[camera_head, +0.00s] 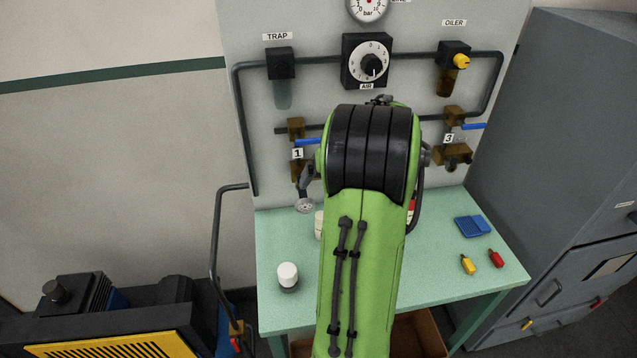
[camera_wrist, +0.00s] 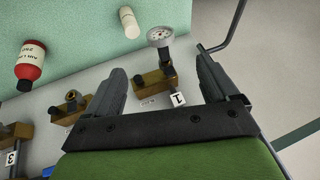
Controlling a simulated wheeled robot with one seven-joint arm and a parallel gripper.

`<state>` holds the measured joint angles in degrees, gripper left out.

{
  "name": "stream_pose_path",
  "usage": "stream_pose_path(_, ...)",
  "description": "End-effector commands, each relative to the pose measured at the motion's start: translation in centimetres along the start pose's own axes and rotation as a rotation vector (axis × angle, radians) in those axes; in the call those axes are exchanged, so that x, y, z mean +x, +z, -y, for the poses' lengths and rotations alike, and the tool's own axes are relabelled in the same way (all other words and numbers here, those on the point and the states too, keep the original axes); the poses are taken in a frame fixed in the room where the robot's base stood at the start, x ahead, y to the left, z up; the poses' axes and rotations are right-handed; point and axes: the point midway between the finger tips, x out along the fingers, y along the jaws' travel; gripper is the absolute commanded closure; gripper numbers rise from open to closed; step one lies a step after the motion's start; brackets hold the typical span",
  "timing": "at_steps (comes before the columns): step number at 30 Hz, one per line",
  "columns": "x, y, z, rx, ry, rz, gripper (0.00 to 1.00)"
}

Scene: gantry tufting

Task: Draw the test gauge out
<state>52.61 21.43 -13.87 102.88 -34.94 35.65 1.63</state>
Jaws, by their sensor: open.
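The test gauge, a small round dial on a dark stem, shows in the wrist view (camera_wrist: 160,37). Its stem runs to the brass outlet block (camera_wrist: 149,84) beside the label 1. In the head view the gauge (camera_head: 304,205) hangs below outlet 1, left of my arm. My gripper (camera_wrist: 160,64) is open, one dark finger on each side of the gauge's stem and outlet in the wrist view. Nothing is held; I cannot tell whether the fingers reach as far as the stem.
The green bench (camera_head: 365,320) below holds a white-capped jar (camera_head: 288,275), a blue tray (camera_head: 472,226), and yellow (camera_head: 467,265) and red (camera_head: 496,259) fittings. A red bottle (camera_wrist: 30,65) and white cylinder (camera_wrist: 129,22) stand near the panel. A grey cabinet (camera_head: 560,150) is at right.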

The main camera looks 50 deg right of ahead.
Motion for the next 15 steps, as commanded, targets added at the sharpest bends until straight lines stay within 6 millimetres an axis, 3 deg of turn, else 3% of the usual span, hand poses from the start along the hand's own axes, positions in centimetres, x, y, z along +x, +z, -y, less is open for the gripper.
stream_pose_path(15, 11.6, 0.2, 0.1, -0.002, 0.0, 0.008, 0.13)
